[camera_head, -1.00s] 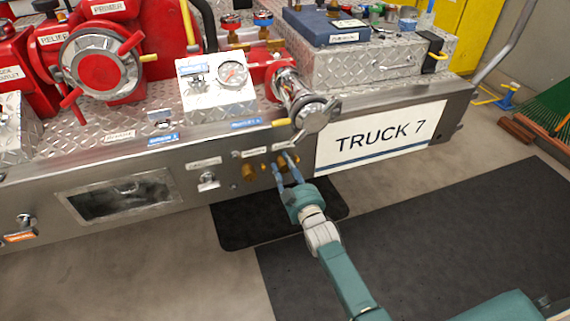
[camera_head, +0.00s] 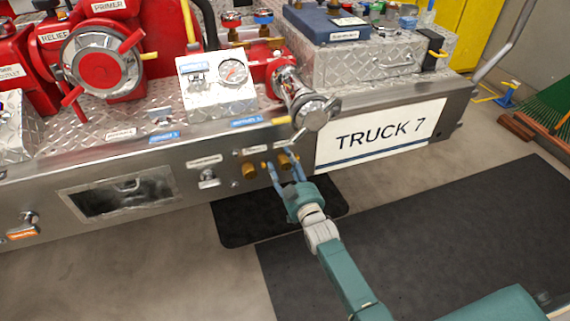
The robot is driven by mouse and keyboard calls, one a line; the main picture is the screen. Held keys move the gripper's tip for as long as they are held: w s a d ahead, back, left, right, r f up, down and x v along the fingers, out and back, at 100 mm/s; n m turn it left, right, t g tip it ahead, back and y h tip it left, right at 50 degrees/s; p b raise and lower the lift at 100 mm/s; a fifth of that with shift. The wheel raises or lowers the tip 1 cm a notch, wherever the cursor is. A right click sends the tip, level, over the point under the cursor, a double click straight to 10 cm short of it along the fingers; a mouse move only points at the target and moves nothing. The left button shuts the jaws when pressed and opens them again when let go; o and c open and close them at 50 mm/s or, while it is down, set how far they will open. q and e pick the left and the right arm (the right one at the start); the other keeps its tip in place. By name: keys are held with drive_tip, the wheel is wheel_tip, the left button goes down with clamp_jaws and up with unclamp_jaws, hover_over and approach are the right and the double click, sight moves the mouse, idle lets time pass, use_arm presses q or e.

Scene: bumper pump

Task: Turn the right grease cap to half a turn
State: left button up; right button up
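Two brass grease caps stick out of the front of the steel panel, below the chrome valve. The left cap (camera_head: 250,171) stands clear of my gripper. The right cap (camera_head: 285,163) sits between the fingers of my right gripper (camera_head: 279,162), which reaches up to it from below right. The fingers are apart, one on each side of the cap and partly covering it. I cannot tell whether both fingers touch it. No turn mark is readable on the cap. My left gripper is not in view.
A chrome valve (camera_head: 308,107) with a handle juts out just above the right cap. A "TRUCK 7" sign (camera_head: 381,136) is to the right. A small chrome knob (camera_head: 208,179) is left of the caps. The floor with dark mats (camera_head: 420,225) is open below.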

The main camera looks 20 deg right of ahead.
drive_tip(key=shift+d, duration=0.1)
drive_tip(key=shift+s, duration=0.25)
drive_tip(key=s, duration=1.1)
drive_tip(key=shift+s+d, duration=0.25)
